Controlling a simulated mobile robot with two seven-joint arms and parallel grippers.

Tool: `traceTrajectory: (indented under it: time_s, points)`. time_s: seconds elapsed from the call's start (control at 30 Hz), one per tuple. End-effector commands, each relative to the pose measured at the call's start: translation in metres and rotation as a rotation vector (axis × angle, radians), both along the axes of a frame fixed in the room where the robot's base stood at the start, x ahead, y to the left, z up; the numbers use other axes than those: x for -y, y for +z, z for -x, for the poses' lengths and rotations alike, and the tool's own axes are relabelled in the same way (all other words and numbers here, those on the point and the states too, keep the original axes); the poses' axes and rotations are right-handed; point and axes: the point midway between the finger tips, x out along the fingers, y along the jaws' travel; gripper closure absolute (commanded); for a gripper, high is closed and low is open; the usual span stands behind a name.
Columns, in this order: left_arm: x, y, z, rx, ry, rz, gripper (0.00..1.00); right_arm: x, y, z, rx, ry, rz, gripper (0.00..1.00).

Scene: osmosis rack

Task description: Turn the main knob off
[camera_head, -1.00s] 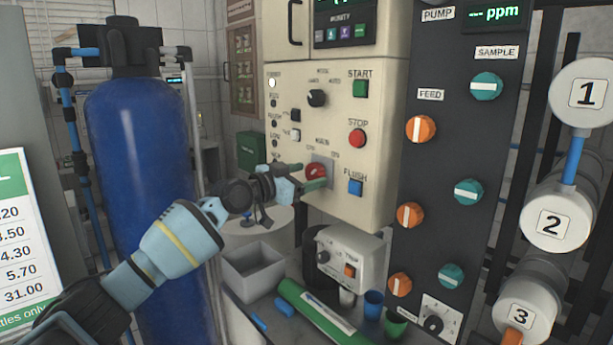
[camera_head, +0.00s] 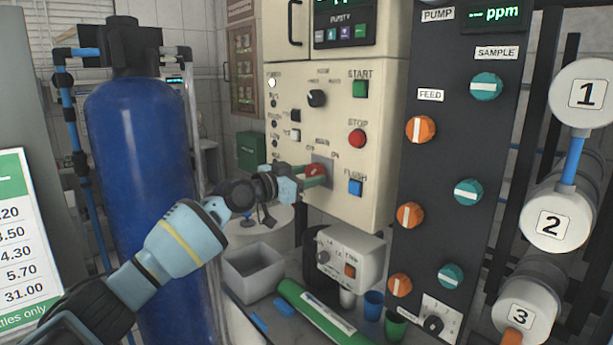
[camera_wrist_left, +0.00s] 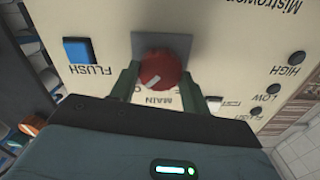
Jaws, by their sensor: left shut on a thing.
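The main knob (camera_head: 314,171) is red and round with a pale mark, set on a grey square plate on the cream control panel (camera_head: 335,200). In the left wrist view the knob (camera_wrist_left: 160,70) sits between the two green fingers of my left gripper (camera_wrist_left: 162,82), its pale mark slanting. The grey plate (camera_wrist_left: 178,45) shows behind it, and the label MAIN is partly covered. In the head view my left gripper (camera_head: 312,176) reaches the panel from the left, shut on the knob, with its fingers partly hiding it. My right gripper is not in view.
A red STOP button (camera_head: 357,138), green START button (camera_head: 360,88) and blue FLUSH button (camera_head: 355,187) are close by on the panel. A black selector (camera_head: 317,98) is above. A tall blue tank (camera_head: 140,150) stands left, and a grey bin (camera_head: 252,270) lies below my arm.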

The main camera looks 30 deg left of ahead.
Motion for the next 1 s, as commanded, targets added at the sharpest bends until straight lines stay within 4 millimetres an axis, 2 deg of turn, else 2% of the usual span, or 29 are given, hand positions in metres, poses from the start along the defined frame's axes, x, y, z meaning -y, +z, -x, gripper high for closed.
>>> traceTrajectory:
  time_s: [0.37,0.7,1.0]
  points:
    - [0.001,0.002,0.0,-0.073,-0.001,0.214,0.76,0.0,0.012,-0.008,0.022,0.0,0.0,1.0]
    - [0.0,0.003,0.0,-0.177,-0.001,0.518,0.76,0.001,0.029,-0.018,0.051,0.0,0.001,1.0]
    - [0.0,0.004,0.0,-0.271,-0.003,0.788,0.76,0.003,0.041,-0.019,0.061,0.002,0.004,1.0]
